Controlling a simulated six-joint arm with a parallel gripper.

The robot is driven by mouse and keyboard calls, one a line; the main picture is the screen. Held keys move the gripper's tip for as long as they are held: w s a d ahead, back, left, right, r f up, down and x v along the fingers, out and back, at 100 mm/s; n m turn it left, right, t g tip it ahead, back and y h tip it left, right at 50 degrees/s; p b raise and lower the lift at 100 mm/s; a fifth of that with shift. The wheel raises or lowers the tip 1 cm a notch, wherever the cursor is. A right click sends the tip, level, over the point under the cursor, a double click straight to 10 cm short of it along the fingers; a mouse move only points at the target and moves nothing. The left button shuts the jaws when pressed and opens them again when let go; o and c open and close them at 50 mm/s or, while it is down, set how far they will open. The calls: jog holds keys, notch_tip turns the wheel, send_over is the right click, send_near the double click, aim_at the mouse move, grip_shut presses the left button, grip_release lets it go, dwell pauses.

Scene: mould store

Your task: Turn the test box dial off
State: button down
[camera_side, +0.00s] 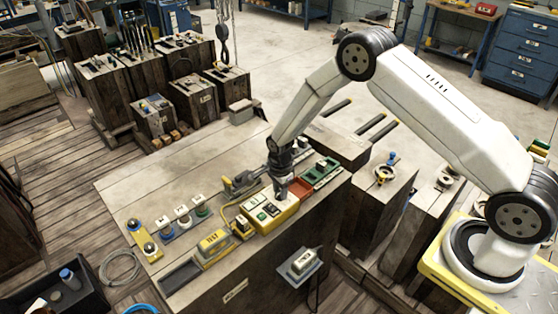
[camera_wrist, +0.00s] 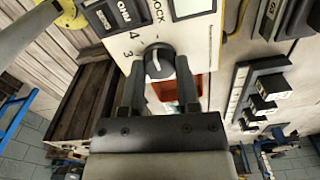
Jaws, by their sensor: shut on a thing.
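The test box (camera_side: 262,222) is a yellow box with a pale top, sitting on the wooden bench block in the side view. Its panel (camera_wrist: 206,50) fills the top middle of the wrist view, with a display and printed labels. The dial (camera_wrist: 158,62) is a dark knob with a pale mark, and the figures 3 and 4 show at its left. My gripper (camera_wrist: 160,84) has one finger on each side of the dial and is shut on it. In the side view my gripper (camera_side: 281,190) points down at the box's right end and hides the dial there.
A red tray (camera_side: 304,186) and a green unit (camera_side: 322,171) lie right of the box. A yellow meter (camera_side: 213,242) and a row of switches (camera_side: 182,216) lie to its left. The bench's left back part is bare. A small device stands on a lower front shelf (camera_side: 301,267).

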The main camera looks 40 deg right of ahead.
jog(key=n, duration=1)
jog(key=shift+n, duration=0.4)
jog(key=n, duration=1.3)
jog(key=shift+n, duration=0.3)
jog(key=n, duration=1.3)
